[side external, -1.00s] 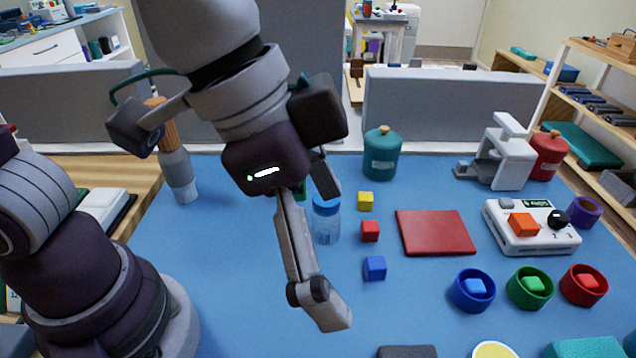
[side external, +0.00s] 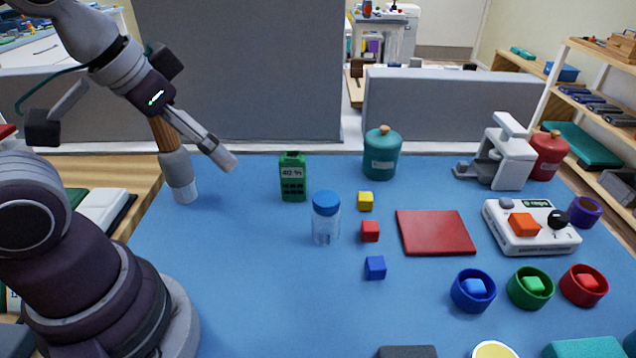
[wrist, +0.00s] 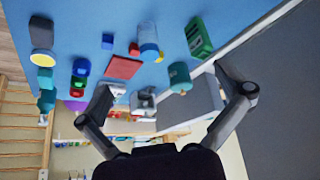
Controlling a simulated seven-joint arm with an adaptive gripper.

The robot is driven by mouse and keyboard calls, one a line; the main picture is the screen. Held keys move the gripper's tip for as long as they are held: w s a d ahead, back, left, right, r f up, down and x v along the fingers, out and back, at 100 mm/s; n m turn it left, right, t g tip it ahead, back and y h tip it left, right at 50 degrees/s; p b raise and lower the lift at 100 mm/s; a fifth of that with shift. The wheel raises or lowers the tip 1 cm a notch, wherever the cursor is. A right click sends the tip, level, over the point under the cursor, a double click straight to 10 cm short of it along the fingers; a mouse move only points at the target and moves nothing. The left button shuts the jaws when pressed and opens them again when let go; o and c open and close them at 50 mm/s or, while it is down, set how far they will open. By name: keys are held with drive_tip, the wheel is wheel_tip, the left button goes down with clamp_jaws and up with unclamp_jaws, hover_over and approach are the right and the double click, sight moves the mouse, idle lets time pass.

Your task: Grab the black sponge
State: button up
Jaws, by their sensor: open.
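A dark grey block (side external: 407,352), likely the black sponge, lies at the bottom edge of the side view, mostly cut off. In the wrist view a dark shape (wrist: 40,28) sits at the upper left beside a yellow disc; I cannot tell if it is the same block. My gripper (side external: 226,160) is raised at the left of the side view, over the back left of the blue table and far from the block. In the wrist view my gripper (wrist: 165,82) has its fingers wide apart, with nothing held between them.
A red pad (side external: 436,232), coloured cups (side external: 473,291) and a white device (side external: 531,240) are at right. The front left is clear.

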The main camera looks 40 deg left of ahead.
drive_tip(key=c, duration=0.4)
drive_tip(key=m+g+h, duration=0.2)
drive_tip(key=m+h, duration=0.1)
drive_tip(key=m, duration=0.6)
approach(399, 356)
drive_tip(key=x, duration=0.5)
drive_tip(key=shift+w+f, duration=0.1)
drive_tip(key=x, duration=0.2)
drive_tip(key=d+x, duration=0.1)
drive_tip(key=x, duration=0.2)
drive_tip(key=shift+d+f, duration=0.1)
drive_tip(key=shift+d, duration=0.15)
